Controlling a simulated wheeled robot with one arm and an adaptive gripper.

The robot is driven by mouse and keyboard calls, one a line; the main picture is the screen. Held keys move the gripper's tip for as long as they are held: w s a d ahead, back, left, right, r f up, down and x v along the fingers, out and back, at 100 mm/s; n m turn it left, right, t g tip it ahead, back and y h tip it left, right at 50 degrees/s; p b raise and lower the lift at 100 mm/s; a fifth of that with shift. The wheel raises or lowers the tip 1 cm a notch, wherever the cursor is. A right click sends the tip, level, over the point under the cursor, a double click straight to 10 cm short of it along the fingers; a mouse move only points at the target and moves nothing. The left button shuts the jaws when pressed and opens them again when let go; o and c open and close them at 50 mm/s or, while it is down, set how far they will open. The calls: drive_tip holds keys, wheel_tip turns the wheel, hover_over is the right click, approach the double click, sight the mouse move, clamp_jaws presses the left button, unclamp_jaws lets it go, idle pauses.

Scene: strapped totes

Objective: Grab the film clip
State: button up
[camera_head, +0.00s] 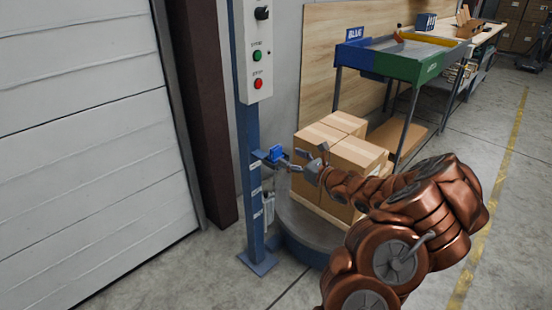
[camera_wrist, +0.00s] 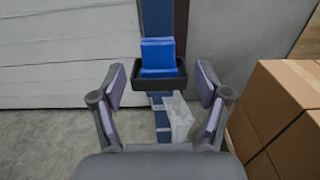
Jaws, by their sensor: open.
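A blue block-like piece, which looks like the film clip (camera_head: 277,152), sits upright in a small dark tray (camera_head: 268,160) on the side of a blue post. In the wrist view the clip (camera_wrist: 158,55) stands in the black tray (camera_wrist: 158,82), slightly above the picture's middle. My gripper (camera_head: 298,160) is just right of the tray in the head view. In the wrist view my gripper (camera_wrist: 160,92) is open and empty, its two fingers either side of the tray and apart from the clip. The clip's lower edge is hidden by the tray's front wall.
The blue post (camera_head: 251,190) carries a control box (camera_head: 253,60). Translucent film (camera_wrist: 179,117) hangs below the tray. Stacked cartons (camera_head: 355,157) stand on a round turntable (camera_head: 303,235) close to my arm. A white shutter door (camera_head: 80,130) is at left; a sorting table (camera_head: 400,60) stands behind.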

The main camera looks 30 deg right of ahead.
sight(278, 153)
drive_tip(key=x, duration=0.6)
drive_tip(key=shift+w+a+f, duration=0.1)
drive_tip(key=shift+a+f, duration=0.15)
drive_tip(key=shift+w+r, duration=0.1)
drive_tip(key=shift+w, duration=0.35)
drive_tip(key=shift+c, duration=0.4)
drive_tip(key=c, duration=1.2)
